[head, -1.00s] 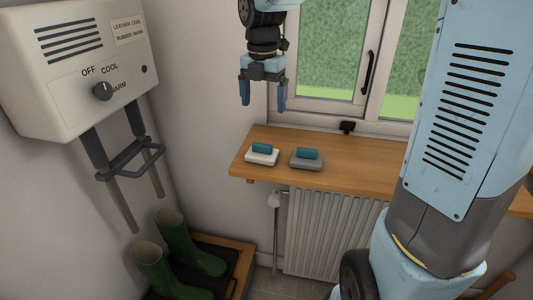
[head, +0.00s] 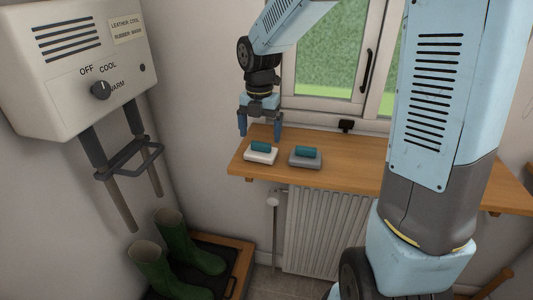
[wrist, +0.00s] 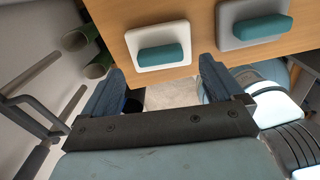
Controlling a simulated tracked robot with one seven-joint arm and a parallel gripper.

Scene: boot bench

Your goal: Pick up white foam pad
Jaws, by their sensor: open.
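The white foam pad (head: 259,158) with a teal block on top lies flat on the wooden shelf, near its left end. In the wrist view the white pad (wrist: 136,57) sits just beyond my fingertips, roughly centred between them. My gripper (head: 260,137) is open and empty, fingers pointing down, a little above the pad and apart from it. In the wrist view my gripper (wrist: 160,72) shows both fingers spread wide.
A grey pad (head: 305,163) with a similar teal block lies close by on the right. The wooden shelf (head: 357,172) is clear further right. The window (head: 330,75) stands behind. A wall heater box (head: 85,60) and green boots (head: 170,255) are at left.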

